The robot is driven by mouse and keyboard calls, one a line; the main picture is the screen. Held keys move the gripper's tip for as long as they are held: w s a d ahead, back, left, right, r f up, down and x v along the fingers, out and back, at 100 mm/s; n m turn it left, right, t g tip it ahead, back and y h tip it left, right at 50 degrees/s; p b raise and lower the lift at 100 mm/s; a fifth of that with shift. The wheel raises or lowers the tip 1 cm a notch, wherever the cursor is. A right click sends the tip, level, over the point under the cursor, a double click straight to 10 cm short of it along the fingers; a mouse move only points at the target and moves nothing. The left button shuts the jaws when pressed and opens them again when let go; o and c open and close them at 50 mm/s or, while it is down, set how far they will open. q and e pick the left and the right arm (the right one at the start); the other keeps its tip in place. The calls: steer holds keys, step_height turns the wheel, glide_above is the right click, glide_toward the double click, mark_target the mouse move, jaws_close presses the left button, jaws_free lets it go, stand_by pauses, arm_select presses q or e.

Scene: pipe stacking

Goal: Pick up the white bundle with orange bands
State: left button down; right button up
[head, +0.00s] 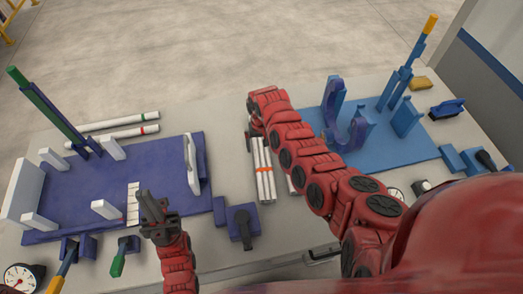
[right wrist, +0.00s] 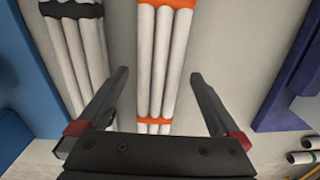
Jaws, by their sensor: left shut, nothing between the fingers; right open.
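The white bundle with orange bands (head: 264,178) lies on the table in the head view, partly hidden by my right arm. In the right wrist view the same bundle (right wrist: 165,65) runs between the two fingers of my right gripper (right wrist: 158,76), with an orange band near the top and another lower down. My right gripper is open, with one finger to each side of the bundle and visible gaps; its exact height is unclear. In the head view its fingers are mostly hidden by my arm. My left gripper (head: 150,206) is shut and empty over the purple board.
A white bundle with black bands (right wrist: 78,40) lies beside the orange-banded one. A purple board (head: 150,175) with white posts stands to the left and a blue board (head: 385,150) with fixtures to the right. Loose white pipes (head: 120,122) lie at the far left.

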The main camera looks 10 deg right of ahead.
steer(key=shift+d+f, duration=0.1)
steer(key=shift+f, duration=1.35)
jaws_close()
steer(key=shift+w+r, duration=0.1)
